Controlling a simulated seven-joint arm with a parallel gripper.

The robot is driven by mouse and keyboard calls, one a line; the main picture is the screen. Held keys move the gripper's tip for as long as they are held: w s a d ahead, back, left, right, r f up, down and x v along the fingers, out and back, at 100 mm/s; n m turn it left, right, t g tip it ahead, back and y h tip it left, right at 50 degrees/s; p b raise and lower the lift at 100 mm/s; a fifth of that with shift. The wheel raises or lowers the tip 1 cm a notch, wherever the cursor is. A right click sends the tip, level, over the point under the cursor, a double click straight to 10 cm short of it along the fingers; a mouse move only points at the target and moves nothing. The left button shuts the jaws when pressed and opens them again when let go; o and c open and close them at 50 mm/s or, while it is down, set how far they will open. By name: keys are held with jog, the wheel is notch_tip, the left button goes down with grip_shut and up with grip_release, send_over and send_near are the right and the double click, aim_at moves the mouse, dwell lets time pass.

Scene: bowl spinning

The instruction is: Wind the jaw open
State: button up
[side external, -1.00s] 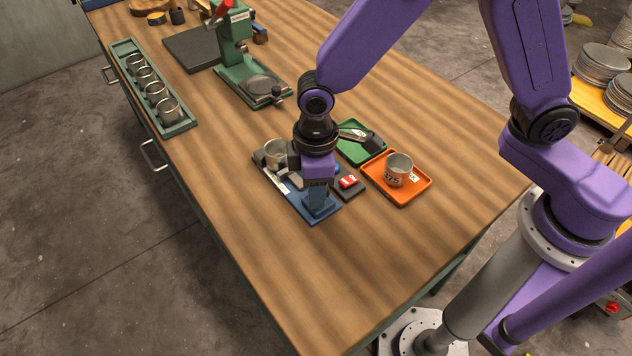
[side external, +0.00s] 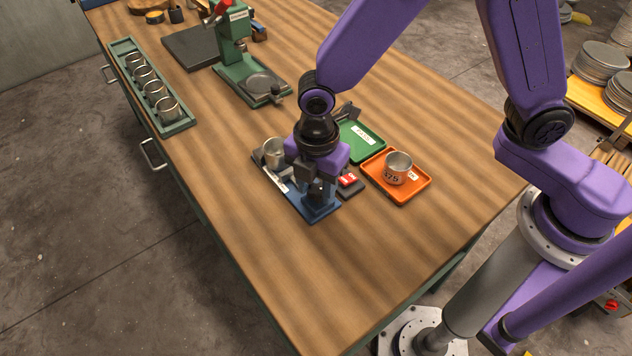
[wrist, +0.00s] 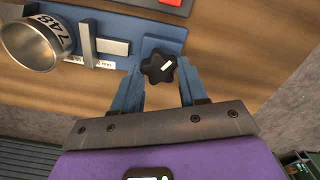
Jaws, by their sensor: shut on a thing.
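The blue vise fixture (side external: 296,203) lies on the wooden bench under my gripper (side external: 317,187). In the wrist view its blue base (wrist: 115,25) carries a grey metal jaw (wrist: 87,42) and a black star-shaped knob (wrist: 158,66) with a white mark. A metal cup (side external: 275,152) stands at the far end of the fixture; in the wrist view the cup (wrist: 35,40) bears a printed number and sits beside the jaw. In the wrist view my gripper (wrist: 160,82) points at the knob, with one blue finger on each side of it. It is shut on the knob. The wrist hides the knob in the side view.
A dark box with a red switch (side external: 348,181) stands close to the right of the fixture. Beyond it are an orange tray (side external: 408,195) with a numbered cup (side external: 398,168) and a green tray (side external: 362,143). A green press (side external: 240,68) and a cup rack (side external: 184,125) stand farther back. The front bench is clear.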

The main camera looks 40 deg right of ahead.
aim_at(318, 191)
jog(key=n, duration=0.6)
jog(key=shift+s, duration=0.1)
dwell(0.6)
jog(key=o, duration=1.1)
jog(key=shift+c, duration=0.2)
notch_tip(318, 191, up, 18)
jog(key=shift+f, duration=0.25)
jog(key=s+d+f+m, duration=0.2)
jog(key=s+d+m, duration=0.6)
jog(key=d, duration=0.2)
jog(key=s+d+f+m, duration=0.3)
jog(key=s+d+m, duration=0.5)
jog(key=d, duration=0.3)
jog(key=shift+s+d+f, duration=0.25)
jog(key=shift+s+d, duration=0.05)
jog(key=shift+s, duration=0.05)
